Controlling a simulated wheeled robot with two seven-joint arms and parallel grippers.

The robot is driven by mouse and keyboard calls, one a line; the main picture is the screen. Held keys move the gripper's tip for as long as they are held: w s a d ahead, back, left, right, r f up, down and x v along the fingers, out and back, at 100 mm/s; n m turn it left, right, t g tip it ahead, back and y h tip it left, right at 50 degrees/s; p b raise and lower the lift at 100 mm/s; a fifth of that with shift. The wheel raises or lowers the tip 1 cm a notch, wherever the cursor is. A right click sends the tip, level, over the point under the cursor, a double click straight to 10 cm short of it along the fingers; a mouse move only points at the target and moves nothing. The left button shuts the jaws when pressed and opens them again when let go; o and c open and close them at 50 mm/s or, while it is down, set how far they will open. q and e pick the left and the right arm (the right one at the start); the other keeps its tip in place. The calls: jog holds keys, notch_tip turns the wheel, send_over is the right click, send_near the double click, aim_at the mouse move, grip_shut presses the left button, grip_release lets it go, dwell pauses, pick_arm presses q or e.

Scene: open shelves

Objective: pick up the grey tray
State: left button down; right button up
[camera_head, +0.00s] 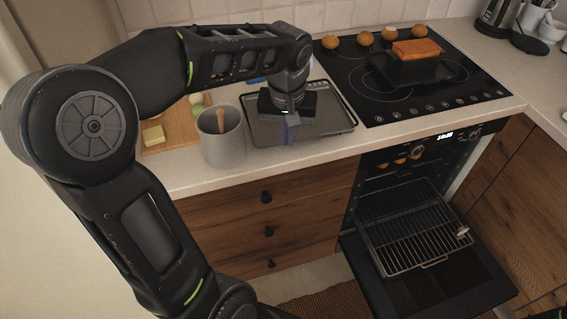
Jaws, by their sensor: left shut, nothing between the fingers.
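The grey tray (332,117) lies flat on the counter, between a grey cup and the black cooktop. My left arm reaches in from the left, and my left gripper (288,132) points down over the left-middle part of the tray. Its fingers are shut with nothing seen between them. The gripper body hides part of the tray, and I cannot tell whether the fingertips touch it. My right gripper is not in view.
A grey cup (222,141) with a wooden utensil stands left of the tray, by a wooden board (177,131) with a yellowish block (153,135). A dark pan (411,69) with an orange-brown block sits on the cooktop (374,101). The oven door (432,291) hangs open below.

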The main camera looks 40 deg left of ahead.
pick_arm(q)
jog(key=s+d+b, duration=0.2)
jog(key=s+d, duration=0.3)
jog(key=s, duration=0.4)
jog(key=c, duration=2.1)
grip_release()
jog(key=shift+w+f, duration=0.1)
jog(key=shift+f, duration=0.05)
jog(key=shift+c, duration=0.2)
jog(key=shift+o, duration=0.9)
jog(key=shift+w+d+f, duration=0.1)
jog(key=shift+f, duration=0.05)
jog(key=o, duration=0.4)
jog(key=w+d+f+m+h, duration=0.2)
jog(key=w+d+f, duration=0.2)
jog(key=f, duration=0.6)
jog(key=shift+d+g, duration=0.3)
jog(key=shift+d, duration=0.8)
jog(key=s+d+f+m+h, duration=0.1)
jog(key=d+f+h, duration=0.1)
jog(key=d+f, duration=0.6)
jog(key=s+d+f+m+h, duration=0.15)
jog(key=d+f, duration=0.25)
jog(key=f, duration=0.8)
jog(key=s+d+f, duration=0.3)
jog(key=s+f, duration=0.5)
jog(key=f, duration=0.1)
jog(key=shift+g, duration=0.3)
jog(key=shift+f, duration=0.1)
